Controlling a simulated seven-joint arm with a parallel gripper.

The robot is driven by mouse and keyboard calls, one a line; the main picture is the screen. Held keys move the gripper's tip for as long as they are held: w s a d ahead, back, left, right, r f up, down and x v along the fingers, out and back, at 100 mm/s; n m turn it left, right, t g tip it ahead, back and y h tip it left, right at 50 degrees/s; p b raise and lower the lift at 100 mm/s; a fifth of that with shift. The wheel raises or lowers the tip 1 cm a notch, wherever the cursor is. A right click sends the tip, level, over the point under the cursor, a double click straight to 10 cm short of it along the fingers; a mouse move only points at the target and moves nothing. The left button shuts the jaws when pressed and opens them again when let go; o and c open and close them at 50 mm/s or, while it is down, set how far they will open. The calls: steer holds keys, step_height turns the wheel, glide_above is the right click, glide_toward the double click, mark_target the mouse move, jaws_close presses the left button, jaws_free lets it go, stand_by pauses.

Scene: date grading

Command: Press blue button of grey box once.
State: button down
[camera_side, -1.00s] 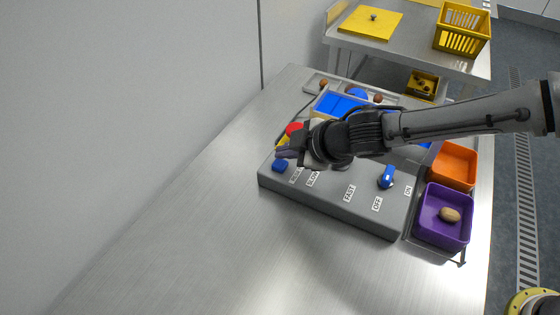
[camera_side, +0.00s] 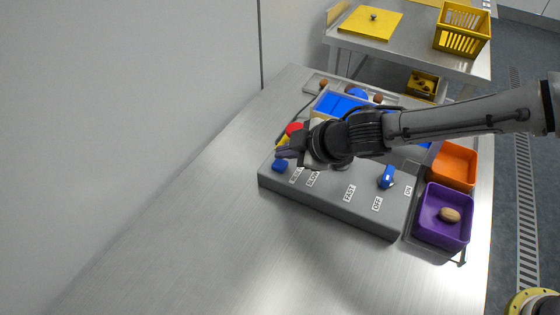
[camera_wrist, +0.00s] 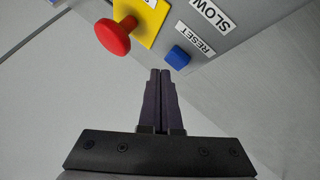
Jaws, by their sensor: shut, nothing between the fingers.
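The grey box (camera_side: 325,197) sits on the metal table. Its blue button (camera_side: 280,166) is at the box's left corner, beside a label that reads RESET in the wrist view. The blue button (camera_wrist: 177,57) shows whole and uncovered in the wrist view. My gripper (camera_side: 281,153) is shut and empty. In the wrist view its fingertips (camera_wrist: 161,72) are together just short of the button, with a small gap in the picture. I cannot tell their height above it.
A red mushroom button (camera_wrist: 113,36) on a yellow plate (camera_wrist: 143,14) is close to my fingers. A blue switch (camera_side: 387,177) is on the box's right. A purple bin (camera_side: 427,233) and an orange bin (camera_side: 470,157) stand at the right. The table's front left is clear.

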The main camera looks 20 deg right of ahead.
mark_target(286, 165)
steer(key=shift+f, duration=0.15)
steer(key=shift+f, duration=0.3)
steer(key=shift+f, duration=0.5)
stand_by(1.0)
steer(key=shift+r, duration=0.9)
steer(key=shift+r, duration=2.5)
steer(key=shift+d, duration=0.1)
